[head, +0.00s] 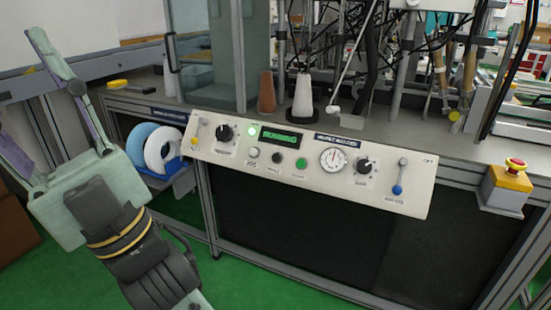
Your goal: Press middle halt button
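A pale control panel (310,190) runs along the front of the machine. Near its middle is a row of three round buttons: a light grey one (253,152), a dark one in the middle (278,157) and a green one (302,163). Their small labels are too blurred to read. The green display (282,138) above them appears to read RUNNING. My gripper (22,82) is at the far left, well apart from the panel. Its fingers are spread, pointing up and left, with nothing seen between them.
The panel also has a yellow lever (195,138), black knobs (224,132), a round gauge (333,158) and a blue-tipped lever (398,186). A red emergency button on a yellow box (508,179) sits at right. Space before the buttons is clear.

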